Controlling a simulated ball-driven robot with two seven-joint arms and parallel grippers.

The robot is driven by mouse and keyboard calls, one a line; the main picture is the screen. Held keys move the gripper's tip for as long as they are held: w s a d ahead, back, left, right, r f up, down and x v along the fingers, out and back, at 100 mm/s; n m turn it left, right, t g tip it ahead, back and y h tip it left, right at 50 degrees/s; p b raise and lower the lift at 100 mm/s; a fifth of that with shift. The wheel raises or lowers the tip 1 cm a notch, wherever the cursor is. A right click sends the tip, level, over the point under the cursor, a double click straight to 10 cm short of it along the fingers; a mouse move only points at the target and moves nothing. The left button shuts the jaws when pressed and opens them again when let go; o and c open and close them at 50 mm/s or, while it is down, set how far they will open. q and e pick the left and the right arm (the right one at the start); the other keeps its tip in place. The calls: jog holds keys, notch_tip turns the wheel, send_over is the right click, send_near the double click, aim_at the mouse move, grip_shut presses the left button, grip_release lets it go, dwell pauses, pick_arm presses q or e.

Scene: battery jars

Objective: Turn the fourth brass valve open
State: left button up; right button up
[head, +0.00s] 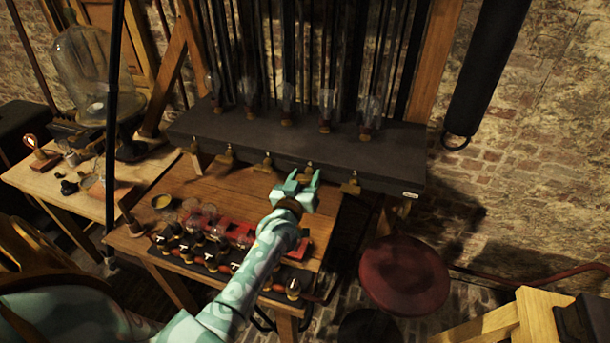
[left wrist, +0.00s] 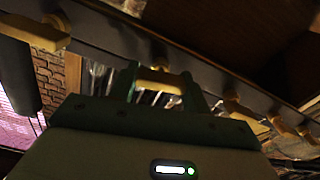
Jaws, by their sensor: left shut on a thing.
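Several brass valves stick out in a row from the front of a long dark box. The fourth brass valve (head: 308,168), counted from the left, sits at the fingertips of my left gripper (head: 303,180). In the left wrist view, its yellowish handle (left wrist: 160,81) lies crosswise between the two fingers of my left gripper (left wrist: 164,85), which is shut on it. The fingers partly hide the valve in the head view. The fifth valve (head: 350,184) is free to its right, and the third (head: 264,164) to its left. My right gripper is out of view.
The dark box (head: 300,145) carries glass bulbs (head: 327,103) on top. Below it, a wooden table (head: 185,185) holds several small jars and red blocks, with my left arm above them. A red round stool (head: 404,275) stands at the right.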

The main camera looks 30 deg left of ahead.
pick_arm(q)
jog(key=n+p, duration=0.1)
jog(key=n, duration=0.2)
jog(key=shift+a+n, duration=0.1)
jog(key=shift+n, duration=0.2)
jog(key=n+p, duration=0.1)
jog(key=n, duration=0.2)
jog(key=shift+n, duration=0.3)
jog(key=n, duration=0.4)
jog(key=shift+f+n, duration=0.2)
jog(key=shift+n, duration=1.9)
jog(key=shift+c, duration=0.2)
jog(key=shift+f, duration=0.1)
jog(key=o, duration=1)
jog(key=shift+a, duration=0.1)
jog(key=v, duration=1.6)
jog(key=shift+s+p, duration=0.25)
jog(key=shift+p, duration=0.1)
